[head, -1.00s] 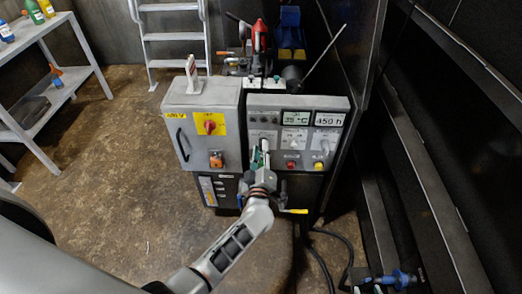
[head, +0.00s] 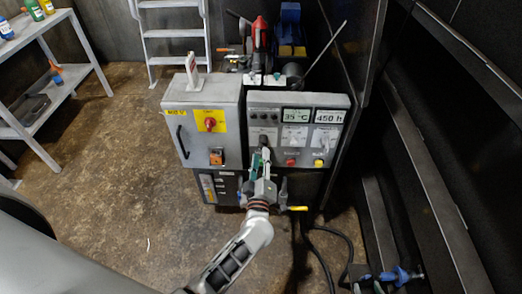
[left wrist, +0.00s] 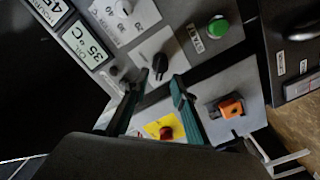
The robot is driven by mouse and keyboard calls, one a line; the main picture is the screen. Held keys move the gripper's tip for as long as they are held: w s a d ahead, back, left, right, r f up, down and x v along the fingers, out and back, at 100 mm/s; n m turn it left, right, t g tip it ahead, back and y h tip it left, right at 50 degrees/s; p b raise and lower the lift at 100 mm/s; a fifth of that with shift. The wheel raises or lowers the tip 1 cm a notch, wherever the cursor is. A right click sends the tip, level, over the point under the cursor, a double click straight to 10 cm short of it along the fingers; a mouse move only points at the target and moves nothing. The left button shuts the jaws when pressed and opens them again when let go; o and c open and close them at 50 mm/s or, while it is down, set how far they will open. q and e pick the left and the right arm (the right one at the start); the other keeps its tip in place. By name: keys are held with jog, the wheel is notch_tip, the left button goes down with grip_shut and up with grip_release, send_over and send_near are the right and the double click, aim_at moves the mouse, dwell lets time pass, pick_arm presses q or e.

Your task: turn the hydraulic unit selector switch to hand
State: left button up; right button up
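The control panel (head: 335,100) is on the front of the grey hydraulic unit. A black selector knob (left wrist: 160,66) on a light plate shows in the left wrist view; its label is not readable. In the head view the knob (head: 264,138) is small, just above my left gripper's fingertips. My left gripper (head: 263,156) is in front of the panel's lower left part. In the left wrist view its two green fingers (left wrist: 157,86) are spread apart, with the knob just beyond and between the tips. I cannot tell whether they touch it. My right gripper is not in view.
A green start button (left wrist: 217,28) and a white dial (left wrist: 123,8) flank the knob. A red switch on a yellow plate (head: 210,121) and an orange switch (head: 216,157) are on the grey box at left. Red (head: 291,162) and yellow buttons (head: 318,163) are lower right.

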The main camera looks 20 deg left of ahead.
pick_arm(q)
jog(key=v, duration=0.2)
jog(key=shift+s+d, duration=0.1)
jog(key=shift+s, duration=0.25)
jog(key=shift+s, duration=0.1)
pick_arm(e)
jog(key=shift+r, duration=0.15)
pick_arm(q)
jog(key=s+a+f+m+g+h+p, duration=0.1)
jog(key=s+f+m+g+h+p, duration=0.1)
jog(key=s+m, duration=0.6)
jog(key=s+a+f+m+g+h+p, duration=0.1)
jog(key=s+m+g+h, duration=0.4)
jog(key=s, duration=1.3)
notch_tip(320, 180, down, 3)
jog(key=m+p, duration=0.1)
jog(key=m, duration=0.2)
jog(key=shift+m+h+p, duration=0.3)
jog(key=shift+m, duration=0.1)
pick_arm(e)
jog(key=r, duration=0.1)
jog(key=a+r, duration=0.1)
jog(key=shift+s+r, duration=0.3)
jog(key=shift+s, duration=0.1)
pick_arm(q)
jog(key=shift+w+r, duration=0.1)
pick_arm(e)
jog(key=shift+w+r, duration=0.2)
jog(key=shift+r, duration=0.05)
